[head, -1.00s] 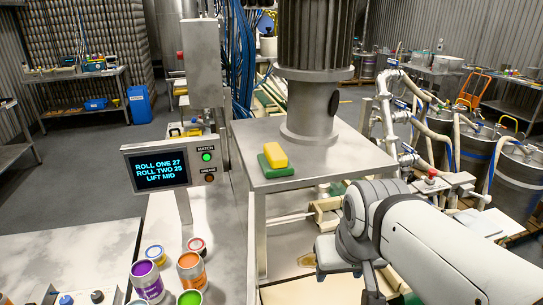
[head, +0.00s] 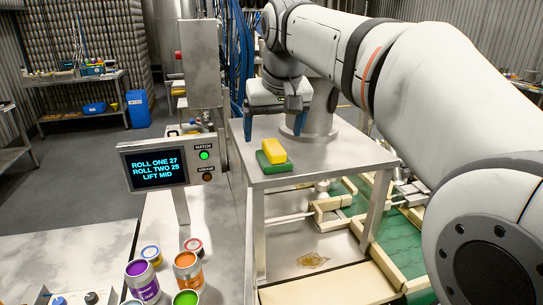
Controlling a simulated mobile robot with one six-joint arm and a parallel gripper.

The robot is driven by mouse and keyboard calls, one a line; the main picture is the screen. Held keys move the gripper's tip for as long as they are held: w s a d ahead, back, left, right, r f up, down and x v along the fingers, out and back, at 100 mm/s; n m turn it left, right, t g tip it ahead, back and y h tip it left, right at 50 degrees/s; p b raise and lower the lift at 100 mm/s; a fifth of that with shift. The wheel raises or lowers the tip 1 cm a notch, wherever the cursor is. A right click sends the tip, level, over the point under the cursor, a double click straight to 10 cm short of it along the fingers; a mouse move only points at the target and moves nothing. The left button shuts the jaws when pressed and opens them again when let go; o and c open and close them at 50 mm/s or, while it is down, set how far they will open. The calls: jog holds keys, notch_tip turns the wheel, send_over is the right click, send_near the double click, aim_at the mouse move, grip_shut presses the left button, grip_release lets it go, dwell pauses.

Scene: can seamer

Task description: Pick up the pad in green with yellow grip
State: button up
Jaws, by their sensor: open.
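The pad, a green block with a yellow grip on top (head: 273,151), lies flat near the front left corner of the raised metal table (head: 330,155). My gripper (head: 273,122) is above and slightly behind the pad in the picture, pointing down. It is open and empty, and appears apart from the pad. My arm reaches in from the right and hides the upper part of the motor column on the table.
A display (head: 157,168) with a lit green button stands left of the table. Several open paint cans, including a purple one (head: 142,280) and an orange one (head: 187,268), stand below it. A green conveyor (head: 395,235) runs at right.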

aim_at(274, 146)
jog(key=x, duration=0.4)
jog(key=shift+d+f+p, duration=0.25)
jog(key=shift+f+p, duration=0.15)
jog(key=shift+w+f, duration=0.15)
jog(key=shift+f, duration=0.3)
jog(key=shift+r, duration=0.1)
jog(key=c, duration=1.2)
